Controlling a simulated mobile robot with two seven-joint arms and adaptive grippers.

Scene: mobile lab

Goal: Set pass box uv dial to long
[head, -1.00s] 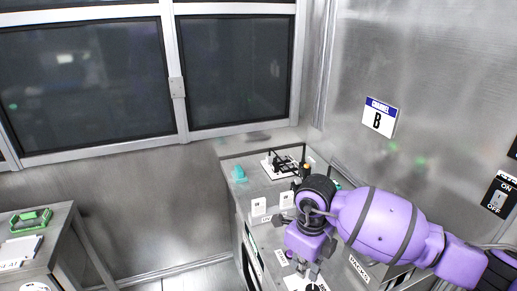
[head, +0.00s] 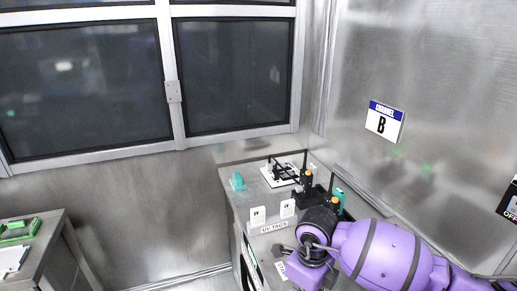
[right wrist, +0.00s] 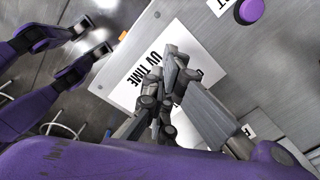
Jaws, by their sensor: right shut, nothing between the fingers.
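In the right wrist view, a white plate (right wrist: 130,88) marked "UV TIME" lies on a grey metal surface. My right gripper (right wrist: 178,68) is shut and empty, with its fingers over this plate. The fingers cover the plate's middle and part of its print. No dial knob or pointer shows clearly, so its setting cannot be read. I cannot tell whether the fingers touch anything. My left gripper is not in view.
A purple button (right wrist: 250,10) stands near the plate. A side table (head: 48,240) with a green tray stands at left. Floor between is clear.

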